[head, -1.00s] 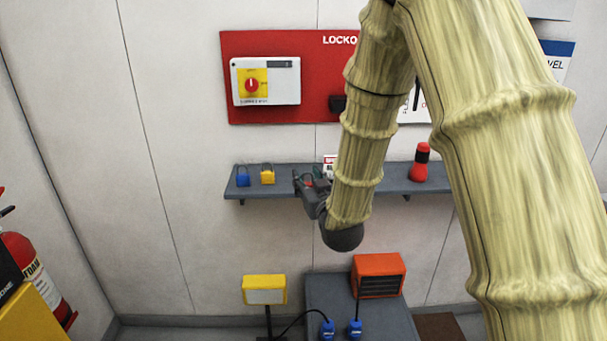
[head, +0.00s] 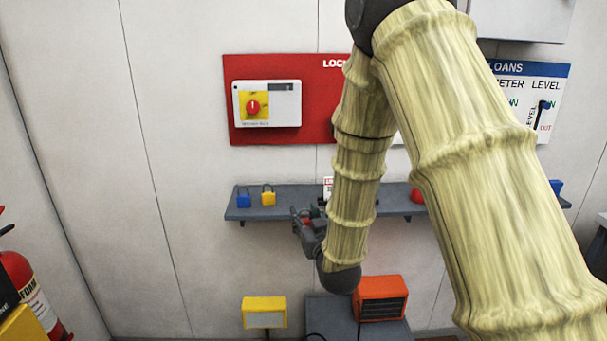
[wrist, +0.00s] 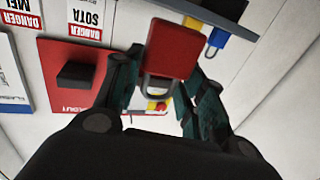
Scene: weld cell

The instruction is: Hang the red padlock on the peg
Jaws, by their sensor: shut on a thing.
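The red padlock (wrist: 172,48) is between the fingers of my gripper (wrist: 158,80) in the wrist view, its grey shackle pointing down in that picture. In the head view only a small red part of the padlock (head: 307,221) shows at my gripper (head: 300,220), which appears just below the shelf edge. My gripper is shut on the padlock. A dark block (wrist: 77,72) sticks out of the red lockout board (wrist: 60,50) in the wrist view; I cannot tell whether it is the peg. My arm hides that part of the board in the head view.
The shelf (head: 285,208) carries a blue padlock (head: 243,200), a yellow padlock (head: 268,198) and a red object (head: 417,195). A switch box (head: 267,104) is on the board. A yellow lamp (head: 264,312) and an orange heater (head: 380,298) stand below. The wall left of the board is clear.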

